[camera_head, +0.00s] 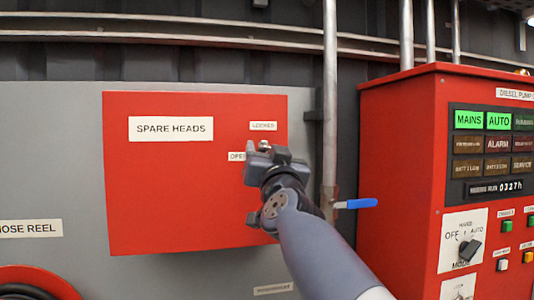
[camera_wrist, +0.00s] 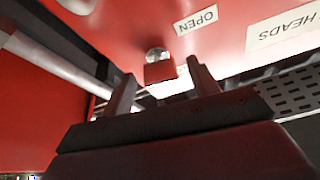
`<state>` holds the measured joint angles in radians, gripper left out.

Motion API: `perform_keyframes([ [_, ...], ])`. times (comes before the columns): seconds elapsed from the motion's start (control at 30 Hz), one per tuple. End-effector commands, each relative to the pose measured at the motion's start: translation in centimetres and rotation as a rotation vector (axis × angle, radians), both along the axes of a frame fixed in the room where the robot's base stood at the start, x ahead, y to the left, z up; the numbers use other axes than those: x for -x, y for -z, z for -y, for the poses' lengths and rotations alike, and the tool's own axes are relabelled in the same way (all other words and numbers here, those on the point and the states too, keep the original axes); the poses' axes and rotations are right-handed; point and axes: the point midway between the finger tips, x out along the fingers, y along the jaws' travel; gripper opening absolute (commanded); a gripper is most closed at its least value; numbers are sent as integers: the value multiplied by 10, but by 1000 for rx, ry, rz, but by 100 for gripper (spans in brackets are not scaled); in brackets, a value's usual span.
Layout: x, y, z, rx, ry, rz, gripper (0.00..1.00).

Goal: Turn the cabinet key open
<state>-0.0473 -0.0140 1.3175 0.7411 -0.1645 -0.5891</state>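The red spare heads cabinet (camera_head: 180,200) is shut on the wall, with a LOCKED label (camera_head: 263,126) and an OPEN label (camera_head: 236,156) near its right edge. In the wrist view, the OPEN label (camera_wrist: 196,20) shows beside a round silver lock (camera_wrist: 157,53) with a small red key head (camera_wrist: 160,71) at it. My gripper (camera_wrist: 161,70) is open, with one finger on each side of the key head and visible gaps between. In the head view, my gripper (camera_head: 268,157) covers most of the lock area, and the key's angle cannot be told.
A vertical grey pipe (camera_head: 330,100) with a blue-handled valve (camera_head: 356,203) stands right of the cabinet, close to my arm. The red diesel pump panel (camera_head: 400,150) is farther right. A hose reel (camera_head: 35,280) is at the lower left.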

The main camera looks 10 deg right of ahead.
Motion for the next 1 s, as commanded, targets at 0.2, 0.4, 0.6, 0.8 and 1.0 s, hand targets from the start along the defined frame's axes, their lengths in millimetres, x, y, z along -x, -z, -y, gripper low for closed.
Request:
perform_keyframes([
  [0.2,0,0,0,0,0,0,39],
  [0.4,0,0,0,0,0,0,22],
  [0.6,0,1,0,4,-1,0,14],
  [0.8,0,6,1,77,1,3,14],
  [1.0,0,5,1,153,-1,3,14],
])
